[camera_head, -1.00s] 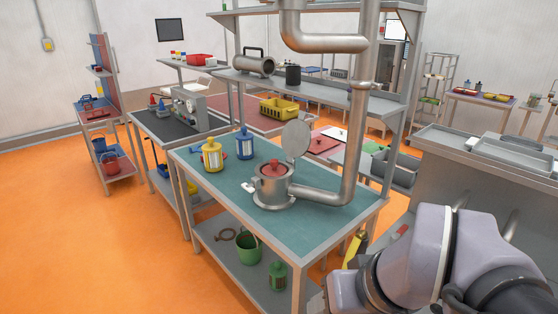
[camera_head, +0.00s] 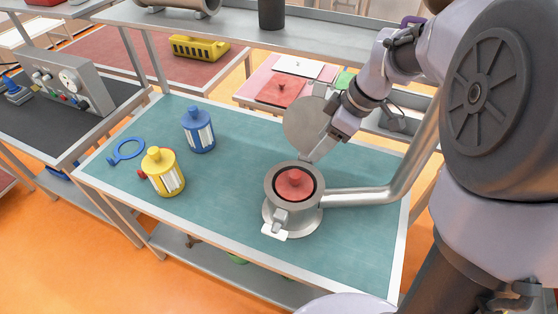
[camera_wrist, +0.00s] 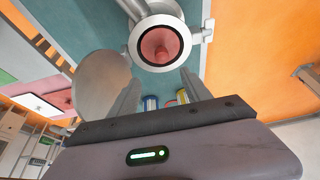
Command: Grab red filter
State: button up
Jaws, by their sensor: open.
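The red filter (camera_head: 295,182) sits inside a round metal housing (camera_head: 292,213) on the teal tabletop. Only its red top and knob show; its body is hidden in the housing. The housing's round lid (camera_head: 306,122) stands open behind it. In the wrist view the red filter (camera_wrist: 161,46) shows inside the pale rim, beyond the fingertips. My gripper (camera_head: 314,151) is open and empty, just above and behind the housing's opening, apart from the red top. Its two fingers also show in the wrist view (camera_wrist: 160,78).
A yellow filter (camera_head: 164,172), a blue filter (camera_head: 198,130) and a blue ring tool (camera_head: 127,150) stand or lie left of the housing. A thick metal pipe (camera_head: 365,195) leaves its right side. The table's front is clear.

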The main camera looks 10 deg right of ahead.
jog(key=b, duration=0.2)
send_near(296, 173)
jog(key=x, duration=0.4)
jog(key=shift+d+f, duration=0.2)
jog(key=shift+f, duration=0.3)
jog(key=x, duration=0.2)
jog(key=b+x, duration=0.1)
jog(key=x, duration=0.3)
jog(key=shift+w+a+r, duration=0.1)
jog(key=shift+a+r, duration=0.05)
jog(key=shift+a, duration=0.15)
jog(key=shift+r, duration=0.1)
grip_shut()
